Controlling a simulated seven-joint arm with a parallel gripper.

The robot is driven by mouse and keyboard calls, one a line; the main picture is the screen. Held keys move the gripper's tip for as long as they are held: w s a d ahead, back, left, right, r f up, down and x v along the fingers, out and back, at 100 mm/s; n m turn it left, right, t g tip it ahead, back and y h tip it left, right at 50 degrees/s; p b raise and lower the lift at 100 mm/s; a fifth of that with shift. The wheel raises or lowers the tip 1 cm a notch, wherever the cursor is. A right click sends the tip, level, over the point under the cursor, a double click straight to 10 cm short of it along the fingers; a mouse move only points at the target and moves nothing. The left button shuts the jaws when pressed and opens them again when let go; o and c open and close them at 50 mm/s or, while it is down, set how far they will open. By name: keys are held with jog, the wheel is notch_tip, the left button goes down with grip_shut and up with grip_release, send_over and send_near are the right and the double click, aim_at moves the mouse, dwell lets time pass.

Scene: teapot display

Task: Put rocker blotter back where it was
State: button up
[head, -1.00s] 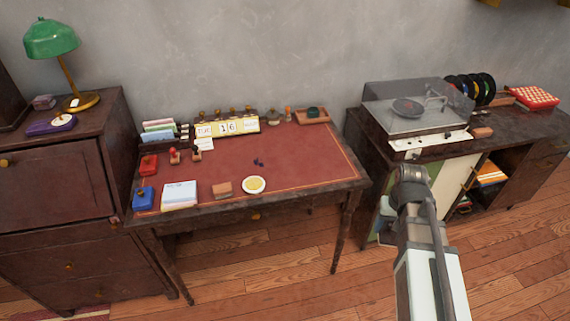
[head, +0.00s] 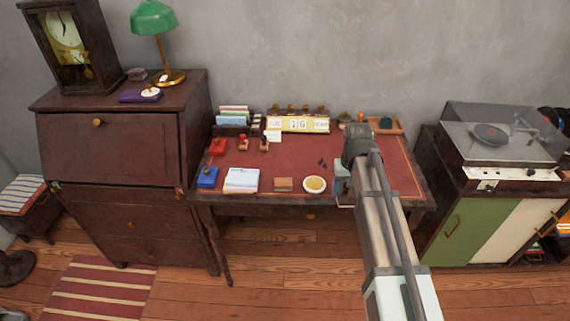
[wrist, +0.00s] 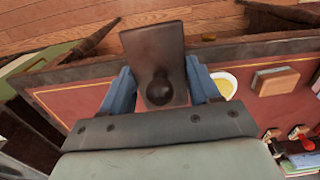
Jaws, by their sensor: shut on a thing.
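My gripper (wrist: 160,84) is shut on the rocker blotter (wrist: 152,48), a dark brown plate with a round dark knob. The blue fingers clasp it on both sides in the wrist view. It is over the front right part of the red-topped desk (wrist: 70,98). In the head view my gripper (head: 343,187) is by the desk's front edge, and my arm mostly hides the blotter. I cannot tell whether the blotter touches the desk. Dark ink blots (head: 322,163) lie on the red top (head: 290,158), left of my gripper.
A yellow-filled white dish (head: 315,184), a brown block (head: 284,184), a notepad (head: 241,180) and a blue box (head: 207,177) line the desk's front. Stamps, a calendar (head: 298,124) and a wooden tray (head: 398,131) stand behind. A record player (head: 500,135) stands right.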

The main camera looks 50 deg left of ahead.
jog(key=a+r, duration=0.3)
jog(key=a, duration=1.1)
jog(key=a+r, duration=0.2)
jog(key=a, duration=1.3)
jog(key=shift+w+f, duration=0.2)
jog(key=shift+f, duration=2.2)
jog(key=shift+w+f, duration=0.15)
jog(key=shift+f, duration=2.2)
jog(key=shift+f, duration=0.1)
jog(key=o, duration=1.1)
notch_tip(320, 180, up, 12)
jog(key=shift+r, duration=0.15)
